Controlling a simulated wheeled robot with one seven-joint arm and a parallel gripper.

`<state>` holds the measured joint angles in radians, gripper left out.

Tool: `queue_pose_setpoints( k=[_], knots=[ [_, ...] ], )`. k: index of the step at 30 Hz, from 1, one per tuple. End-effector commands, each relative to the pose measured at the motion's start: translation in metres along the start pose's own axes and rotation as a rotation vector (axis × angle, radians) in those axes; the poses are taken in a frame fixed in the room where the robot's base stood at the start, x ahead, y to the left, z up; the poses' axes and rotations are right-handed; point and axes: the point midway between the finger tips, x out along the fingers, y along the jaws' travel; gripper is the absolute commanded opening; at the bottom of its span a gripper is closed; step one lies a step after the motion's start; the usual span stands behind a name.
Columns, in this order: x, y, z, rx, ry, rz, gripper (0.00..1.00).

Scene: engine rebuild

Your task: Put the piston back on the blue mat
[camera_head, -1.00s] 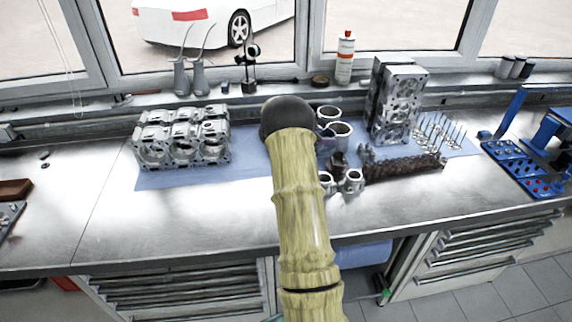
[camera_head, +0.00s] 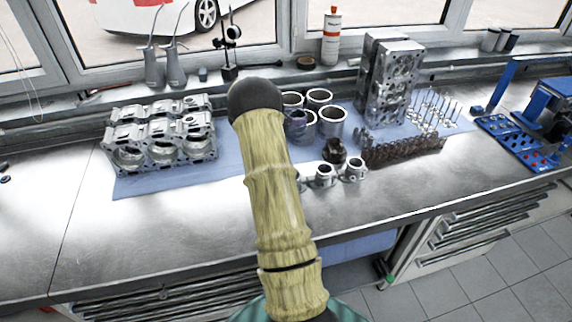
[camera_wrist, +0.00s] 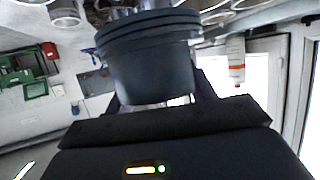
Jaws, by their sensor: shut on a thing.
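The piston (camera_wrist: 150,65) is a dark grey cylinder with ring grooves, large at the top of the wrist view. My gripper (camera_wrist: 155,92) is shut on it, with a finger on either side. In the head view my sleeved arm and its dark end reach over the blue mat (camera_head: 232,160) and hide most of the gripper. A small dark bluish shape beside the arm's end may be part of the held piston; I cannot tell. The mat lies on the steel bench. The gap between piston and mat cannot be judged.
An engine block (camera_head: 160,140) stands at the mat's left. Several metal cylinders (camera_head: 333,122) stand just right of my arm's end. Small ring-ended parts (camera_head: 355,169), a brown shaft (camera_head: 405,150), a tall cylinder head (camera_head: 391,80) and upright valves (camera_head: 435,108) crowd the right. Bare mat shows left of my arm.

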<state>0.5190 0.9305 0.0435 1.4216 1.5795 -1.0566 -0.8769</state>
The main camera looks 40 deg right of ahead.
Motion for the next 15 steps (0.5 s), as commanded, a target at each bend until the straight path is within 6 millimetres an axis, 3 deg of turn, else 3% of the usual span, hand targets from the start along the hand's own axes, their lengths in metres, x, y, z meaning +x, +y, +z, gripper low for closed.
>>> queue_pose_setpoints(
  k=[15],
  knots=[
    [0.023, 0.000, 0.054, 0.001, 0.002, 0.000, 0.13]
  ],
)
